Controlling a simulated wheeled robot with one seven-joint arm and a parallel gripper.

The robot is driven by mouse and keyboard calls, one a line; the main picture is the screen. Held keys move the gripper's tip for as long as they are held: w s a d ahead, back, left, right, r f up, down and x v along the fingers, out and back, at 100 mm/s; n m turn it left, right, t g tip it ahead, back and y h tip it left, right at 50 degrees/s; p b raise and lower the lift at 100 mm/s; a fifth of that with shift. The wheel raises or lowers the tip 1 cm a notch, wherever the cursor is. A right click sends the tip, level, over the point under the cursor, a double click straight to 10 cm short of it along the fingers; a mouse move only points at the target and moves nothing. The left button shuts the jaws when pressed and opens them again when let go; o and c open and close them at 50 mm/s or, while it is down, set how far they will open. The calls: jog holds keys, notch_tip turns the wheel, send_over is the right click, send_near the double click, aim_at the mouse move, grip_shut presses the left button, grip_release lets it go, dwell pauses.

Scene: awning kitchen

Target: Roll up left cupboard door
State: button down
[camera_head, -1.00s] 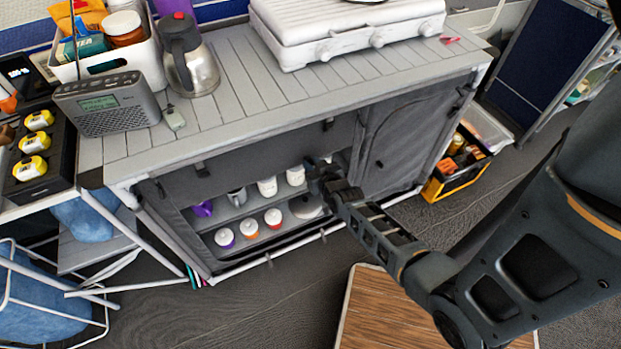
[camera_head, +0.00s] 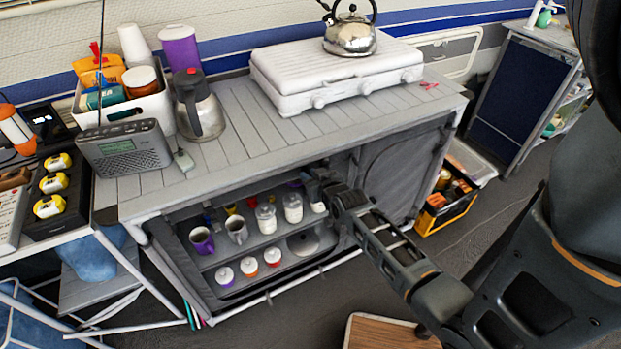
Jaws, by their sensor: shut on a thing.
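The grey fabric cupboard under the counter has its left opening largely uncovered. The left cupboard door (camera_head: 262,186) shows only as a narrow dark strip under the counter's front edge, partly in shadow. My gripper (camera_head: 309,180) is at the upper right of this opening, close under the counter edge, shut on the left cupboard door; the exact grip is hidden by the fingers. Inside the opening are mugs (camera_head: 202,240), jars (camera_head: 266,217) and several small lidded containers (camera_head: 249,266) on two levels.
The right cupboard door (camera_head: 400,175) is closed. The counter holds a radio (camera_head: 125,152), a steel jug (camera_head: 199,110), and a stove (camera_head: 335,75) with a kettle (camera_head: 350,32). A low wooden table (camera_head: 385,333) stands in front. A yellow-black crate (camera_head: 445,205) is at right.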

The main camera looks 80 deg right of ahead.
jog(key=c, duration=1.2)
grip_release()
jog(key=shift+r, duration=0.35)
jog(key=shift+o, duration=1.2)
jog(key=shift+f, duration=0.1)
jog(key=shift+s+a, duration=0.1)
jog(key=v, duration=0.7)
jog(key=shift+a, duration=0.2)
jog(key=shift+s, duration=0.15)
